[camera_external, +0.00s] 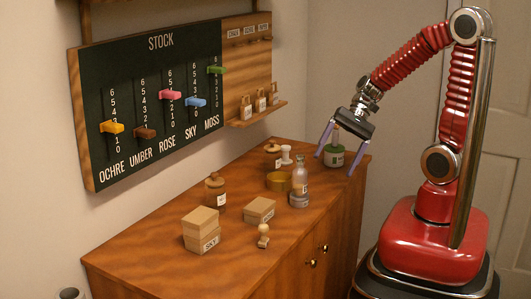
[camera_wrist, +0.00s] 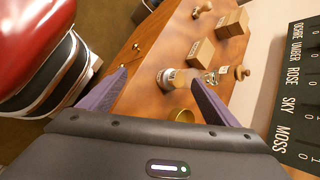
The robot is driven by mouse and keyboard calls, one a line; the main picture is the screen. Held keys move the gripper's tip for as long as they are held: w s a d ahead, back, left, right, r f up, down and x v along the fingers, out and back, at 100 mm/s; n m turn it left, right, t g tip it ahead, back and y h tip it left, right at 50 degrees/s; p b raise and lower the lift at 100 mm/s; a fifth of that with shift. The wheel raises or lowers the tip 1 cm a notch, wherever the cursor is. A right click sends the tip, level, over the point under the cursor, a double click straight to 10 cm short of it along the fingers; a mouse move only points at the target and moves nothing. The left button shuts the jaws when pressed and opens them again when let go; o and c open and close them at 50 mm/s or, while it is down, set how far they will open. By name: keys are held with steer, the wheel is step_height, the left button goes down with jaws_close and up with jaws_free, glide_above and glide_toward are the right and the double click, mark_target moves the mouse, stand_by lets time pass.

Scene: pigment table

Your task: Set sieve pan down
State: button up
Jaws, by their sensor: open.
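The sieve pan appears to be the round, brass-coloured pan (camera_external: 278,181) resting on the wooden cabinet top, behind and left of a clear bottle. In the wrist view part of the brass pan (camera_wrist: 182,114) shows beside my right-hand finger; the rest is hidden by my gripper. My gripper (camera_external: 335,164) is open, its two purple fingers spread and pointing down near the far right end of the cabinet. It stands to the right of the pan, apart from it. In the wrist view the open fingers (camera_wrist: 160,78) have nothing gripped between their tips.
A green-based jar (camera_external: 334,159) shows between my fingers in the external view; its depth relation is unclear. A clear bottle (camera_external: 299,176) stands on a grey disc (camera_external: 299,201). A corked jar (camera_external: 215,192), boxes (camera_external: 201,240) and a stamp (camera_external: 263,241) stand nearer. The cabinet's front right top is clear.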

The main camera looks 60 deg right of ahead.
steer(key=s+d+r+n+t+h, duration=0.3)
steer(key=s+d+r+n+h, duration=0.2)
steer(key=r+n, duration=0.5)
steer(key=d+n+h, duration=0.1)
steer(key=d+h, duration=0.1)
steer(key=shift+n+h, duration=0.3)
steer(key=shift+h, duration=0.1)
steer(key=shift+o, duration=0.5)
steer(key=shift+d, duration=0.15)
